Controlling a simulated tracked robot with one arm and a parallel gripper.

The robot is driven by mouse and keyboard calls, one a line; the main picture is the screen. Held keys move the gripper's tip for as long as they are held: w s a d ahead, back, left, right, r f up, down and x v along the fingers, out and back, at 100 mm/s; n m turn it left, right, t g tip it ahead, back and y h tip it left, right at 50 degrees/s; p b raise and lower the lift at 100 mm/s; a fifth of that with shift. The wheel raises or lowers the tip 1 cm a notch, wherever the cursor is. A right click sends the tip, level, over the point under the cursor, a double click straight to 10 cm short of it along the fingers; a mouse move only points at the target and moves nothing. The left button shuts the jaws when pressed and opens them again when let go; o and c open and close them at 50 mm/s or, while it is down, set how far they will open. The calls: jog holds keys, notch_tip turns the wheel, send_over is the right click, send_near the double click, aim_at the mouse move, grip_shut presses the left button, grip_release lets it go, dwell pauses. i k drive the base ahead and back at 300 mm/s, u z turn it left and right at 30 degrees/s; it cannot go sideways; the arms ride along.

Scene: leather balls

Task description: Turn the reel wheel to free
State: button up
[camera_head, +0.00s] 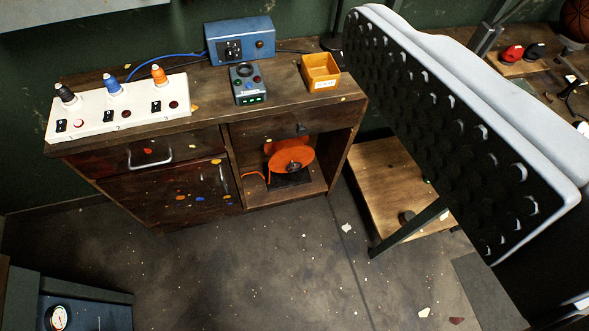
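The orange reel (290,157), with a dark hub at its centre, sits in the open lower compartment of the wooden cabinet (131,208). An orange hose hangs at its left side. The large pale-grey piece with a black studded face, at the right and close to the camera, appears to be one finger of my gripper (460,130). The other finger is out of view. Nothing touches the studded face, and my gripper is far from the reel, above and to its right.
On the cabinet top are a white panel with coloured knobs (120,112), a blue box (240,42), a small grey device (246,84) and an orange tray (320,74). A low wooden shelf (385,180) stands to the right. A gauge (58,317) shows at bottom left. The floor between is mostly clear.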

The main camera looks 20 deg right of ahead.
aim_at(293, 168)
jog(key=u, duration=1.35)
jog(key=k, duration=1.35)
jog(key=z, duration=1.3)
jog(key=i, duration=1)
